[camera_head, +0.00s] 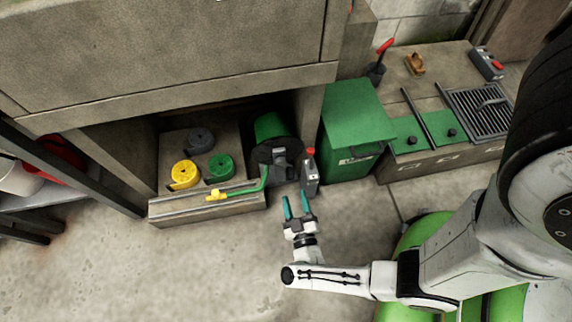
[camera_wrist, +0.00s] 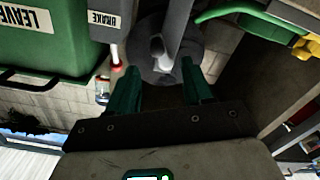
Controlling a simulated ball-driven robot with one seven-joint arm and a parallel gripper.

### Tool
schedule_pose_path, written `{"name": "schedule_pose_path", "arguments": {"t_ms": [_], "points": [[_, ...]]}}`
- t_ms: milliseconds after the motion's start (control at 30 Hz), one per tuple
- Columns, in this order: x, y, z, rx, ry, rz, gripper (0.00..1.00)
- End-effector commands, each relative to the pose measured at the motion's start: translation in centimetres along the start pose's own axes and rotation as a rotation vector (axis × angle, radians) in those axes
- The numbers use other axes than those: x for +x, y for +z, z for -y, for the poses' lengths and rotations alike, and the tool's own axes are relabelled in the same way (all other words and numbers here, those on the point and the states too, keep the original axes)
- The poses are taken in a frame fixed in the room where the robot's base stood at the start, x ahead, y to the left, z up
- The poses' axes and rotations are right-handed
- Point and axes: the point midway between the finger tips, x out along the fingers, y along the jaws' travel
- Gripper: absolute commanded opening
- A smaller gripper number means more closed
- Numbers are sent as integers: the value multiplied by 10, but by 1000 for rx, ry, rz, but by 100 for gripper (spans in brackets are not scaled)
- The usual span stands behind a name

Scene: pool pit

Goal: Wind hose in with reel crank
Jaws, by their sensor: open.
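The hose reel (camera_head: 268,127) has a green drum and a dark round face, and sits in the opening under the concrete block. A grey crank part (camera_head: 279,155) is on its face; in the wrist view a grey bar and knob (camera_wrist: 158,46) show before the dark disc. The green hose (camera_head: 262,182) runs down from the reel to a yellow nozzle (camera_head: 216,195) on the ledge. My gripper (camera_head: 295,197) is open and empty, in front of the reel. In the wrist view its teal fingers (camera_wrist: 160,72) point toward the knob, with no contact visible.
A grey brake box (camera_head: 310,178) with a red top stands right of the reel. A green bin (camera_head: 352,125) is beyond it. Yellow, green and grey coils (camera_head: 220,166) lie on the ledge at left. The concrete overhang (camera_head: 180,95) is above; the floor in front is clear.

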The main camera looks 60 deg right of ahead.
Motion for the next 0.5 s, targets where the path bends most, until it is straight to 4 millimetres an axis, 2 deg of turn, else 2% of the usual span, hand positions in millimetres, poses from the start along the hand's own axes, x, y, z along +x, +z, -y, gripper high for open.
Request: {"name": "schedule_pose_path", "arguments": {"t_ms": [167,500], "points": [[10,2,-4,-10,20,0,51],[69,3,-3,-6,19,-1,51]]}}
